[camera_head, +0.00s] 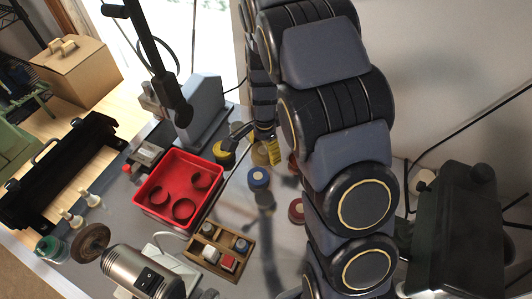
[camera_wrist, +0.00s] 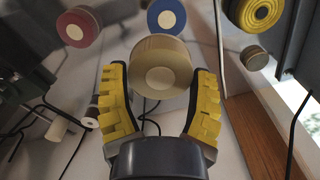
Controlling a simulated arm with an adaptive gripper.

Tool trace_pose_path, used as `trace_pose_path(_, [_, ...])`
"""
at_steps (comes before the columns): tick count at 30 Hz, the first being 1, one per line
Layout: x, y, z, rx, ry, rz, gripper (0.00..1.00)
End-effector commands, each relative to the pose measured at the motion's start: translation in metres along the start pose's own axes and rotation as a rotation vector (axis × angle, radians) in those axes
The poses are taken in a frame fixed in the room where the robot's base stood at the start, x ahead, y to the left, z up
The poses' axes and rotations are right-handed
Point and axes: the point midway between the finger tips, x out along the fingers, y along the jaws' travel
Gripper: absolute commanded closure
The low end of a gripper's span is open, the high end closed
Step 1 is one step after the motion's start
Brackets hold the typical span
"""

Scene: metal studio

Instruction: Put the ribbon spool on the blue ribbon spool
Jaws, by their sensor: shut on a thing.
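My gripper (camera_wrist: 160,76), with yellow padded fingers, is shut on a tan ribbon spool (camera_wrist: 160,60), one finger on each side. In the head view the gripper (camera_head: 268,152) is partly hidden by my arm, and the tan spool (camera_head: 259,155) shows at its left side. The blue ribbon spool (camera_head: 258,179) stands on the table a little nearer the camera in that view. Its pale centre and blue face (camera_wrist: 166,14) show just beyond the held spool in the wrist view. I cannot tell how high the tan spool is held.
A red spool (camera_head: 297,211) and a yellow-and-black spool (camera_head: 225,150) stand near the blue one. A red tray (camera_head: 160,217) with dark rings and a wooden box (camera_head: 205,258) of small blocks are to the left. Bare table lies around the blue spool.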

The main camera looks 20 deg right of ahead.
Motion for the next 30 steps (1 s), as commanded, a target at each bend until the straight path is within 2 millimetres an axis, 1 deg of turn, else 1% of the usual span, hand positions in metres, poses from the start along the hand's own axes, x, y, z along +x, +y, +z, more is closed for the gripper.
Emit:
trace_pose_path(1, [0.004,-0.004,0.008,-0.012,0.001,0.002,0.68])
trace_pose_path(4, [0.013,-0.007,0.015,-0.018,0.002,0.002,0.68])
trace_pose_path(8, [0.030,-0.007,0.015,-0.016,-0.002,0.005,0.68])
trace_pose_path(12, [0.051,-0.007,0.015,-0.015,-0.001,0.003,0.68])
trace_pose_path(17, [0.066,-0.007,0.015,-0.016,0.000,0.002,0.68])
trace_pose_path(21, [0.086,-0.007,0.015,-0.017,0.000,0.003,0.68])
trace_pose_path(23, [0.089,-0.008,0.015,-0.017,0.001,0.002,0.68])
trace_pose_path(30, [0.089,-0.008,0.014,-0.017,0.002,-0.001,0.68])
